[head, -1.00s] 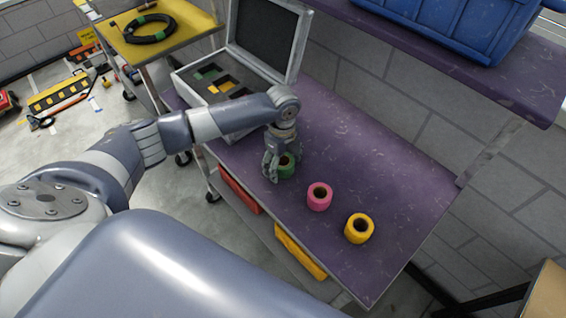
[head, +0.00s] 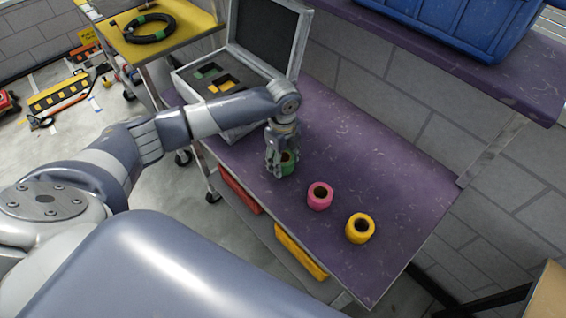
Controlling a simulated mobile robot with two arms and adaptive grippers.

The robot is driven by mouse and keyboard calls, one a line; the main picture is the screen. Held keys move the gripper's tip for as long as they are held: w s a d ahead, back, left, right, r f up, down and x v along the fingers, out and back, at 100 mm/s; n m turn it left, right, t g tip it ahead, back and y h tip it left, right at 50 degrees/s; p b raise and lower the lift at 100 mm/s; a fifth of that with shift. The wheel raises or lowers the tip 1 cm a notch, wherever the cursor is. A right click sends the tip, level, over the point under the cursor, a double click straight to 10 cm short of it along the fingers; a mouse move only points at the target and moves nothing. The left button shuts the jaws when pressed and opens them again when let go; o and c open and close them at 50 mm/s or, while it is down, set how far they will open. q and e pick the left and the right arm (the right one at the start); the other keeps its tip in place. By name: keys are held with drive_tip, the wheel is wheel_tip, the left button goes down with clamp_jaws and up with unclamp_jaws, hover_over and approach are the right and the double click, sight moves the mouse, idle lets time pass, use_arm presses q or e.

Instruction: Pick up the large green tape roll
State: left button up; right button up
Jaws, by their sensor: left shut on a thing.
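The green tape roll (head: 287,160) stands on the purple bench top (head: 390,195), partly hidden by my left gripper's fingers. My left gripper (head: 281,168) comes down from above and is shut on the green roll, with its fingers on the roll's sides. The roll appears to be at the bench surface; I cannot tell whether it touches. My right gripper does not show.
A pink tape roll (head: 320,197) and a yellow tape roll (head: 360,228) stand to the right. An open case (head: 265,45) sits behind my left arm. A blue bin (head: 450,25) rests on the upper shelf (head: 500,80).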

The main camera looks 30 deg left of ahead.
use_arm(q)
drive_tip(key=shift+w+r+b, duration=0.15)
drive_tip(key=shift+r+b, duration=0.2)
drive_tip(key=shift+r, duration=0.45)
drive_tip(key=s+a+r+b, duration=0.1)
drive_tip(key=s+a, duration=0.1)
drive_tip(key=s, duration=0.5)
drive_tip(key=s+a+r+b, duration=0.1)
drive_tip(key=s+a+b, duration=0.1)
drive_tip(key=s, duration=0.6)
drive_tip(key=shift+s+a, duration=0.15)
drive_tip(key=shift+a, duration=0.5)
